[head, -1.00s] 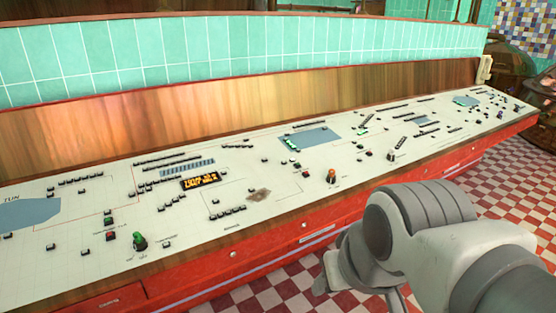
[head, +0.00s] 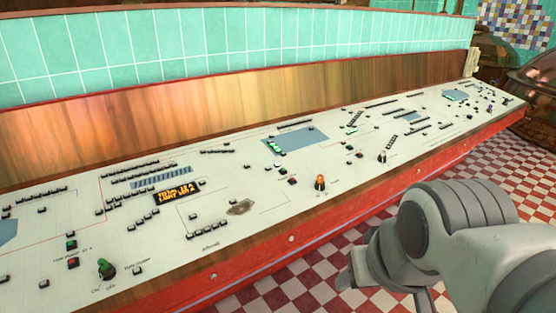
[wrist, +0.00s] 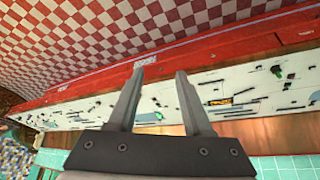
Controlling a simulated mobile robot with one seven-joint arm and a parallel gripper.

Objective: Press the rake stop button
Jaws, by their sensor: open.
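A long cream control panel (head: 240,180) with many small black buttons runs across the head view. A red button (head: 73,263) with a green one (head: 71,244) above it sits at the left. Another red button (head: 292,181) sits near the middle, beside a green one (head: 283,171). The labels are too small for me to tell which is the rake stop button. My gripper (wrist: 163,69) is open and empty in the wrist view, its fingers apart in front of the panel.
A green knob (head: 106,268) and an orange knob (head: 319,182) stick up from the panel. Its red front (head: 260,265) borders the red-and-white checkered floor (head: 500,160). A wooden backboard (head: 200,115) rises behind. A copper kettle (head: 535,95) stands at the far right.

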